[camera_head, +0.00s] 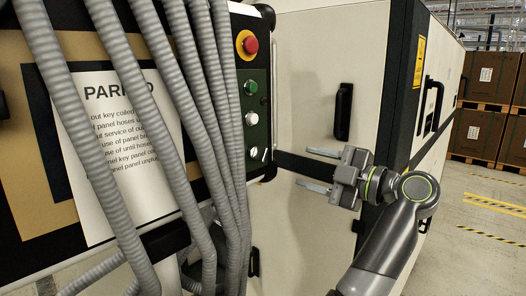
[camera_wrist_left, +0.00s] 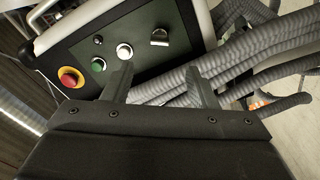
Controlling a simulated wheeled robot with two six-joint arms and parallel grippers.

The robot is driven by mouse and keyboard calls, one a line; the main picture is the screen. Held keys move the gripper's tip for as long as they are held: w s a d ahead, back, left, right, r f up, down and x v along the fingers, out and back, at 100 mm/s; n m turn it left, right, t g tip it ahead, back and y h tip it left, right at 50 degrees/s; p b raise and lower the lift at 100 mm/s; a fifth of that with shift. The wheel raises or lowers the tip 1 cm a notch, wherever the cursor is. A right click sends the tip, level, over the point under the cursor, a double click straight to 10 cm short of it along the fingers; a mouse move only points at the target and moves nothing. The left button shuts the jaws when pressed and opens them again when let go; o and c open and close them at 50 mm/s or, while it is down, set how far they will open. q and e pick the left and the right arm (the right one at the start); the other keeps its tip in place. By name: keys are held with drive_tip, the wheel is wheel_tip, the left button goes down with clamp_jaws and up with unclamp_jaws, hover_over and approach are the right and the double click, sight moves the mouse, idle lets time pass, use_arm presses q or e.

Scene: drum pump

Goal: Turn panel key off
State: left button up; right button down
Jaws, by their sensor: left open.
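The panel key (camera_wrist_left: 159,37) is a small metallic switch on the dark green control panel (camera_wrist_left: 150,18), beside a white button (camera_wrist_left: 124,50). In the head view the key (camera_head: 253,152) sits at the panel's lower end, below the white button. My left gripper (camera_head: 317,170) is open and empty, to the right of the panel and apart from the key, fingers pointing left. In the left wrist view its two fingers (camera_wrist_left: 160,71) are spread, with the key beyond and between them. The key's exact angle is hard to tell. My right gripper is not in view.
Several grey corrugated hoses (camera_head: 205,110) hang just left of the buttons. A red emergency button (camera_head: 250,45) and a green button (camera_head: 250,87) are above the key. A pale cabinet (camera_head: 310,70) with a black handle (camera_head: 343,112) stands behind my gripper. A parked notice (camera_head: 125,150) hangs left.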

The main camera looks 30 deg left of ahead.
sight(266, 155)
use_arm(q)
drive_tip(key=a+p, duration=0.1)
drive_tip(key=a, duration=0.3)
drive_tip(key=w+a+p, duration=0.1)
drive_tip(key=a, duration=0.3)
drive_tip(key=w+a+p, duration=0.1)
drive_tip(key=a+p, duration=0.1)
drive_tip(key=a, duration=0.2)
drive_tip(key=shift+w+r, duration=0.1)
drive_tip(key=shift+w, duration=0.1)
drive_tip(key=shift+w+a, duration=0.1)
drive_tip(key=shift+a, duration=0.55)
drive_tip(key=shift+c, duration=0.3)
drive_tip(key=c, duration=0.9)
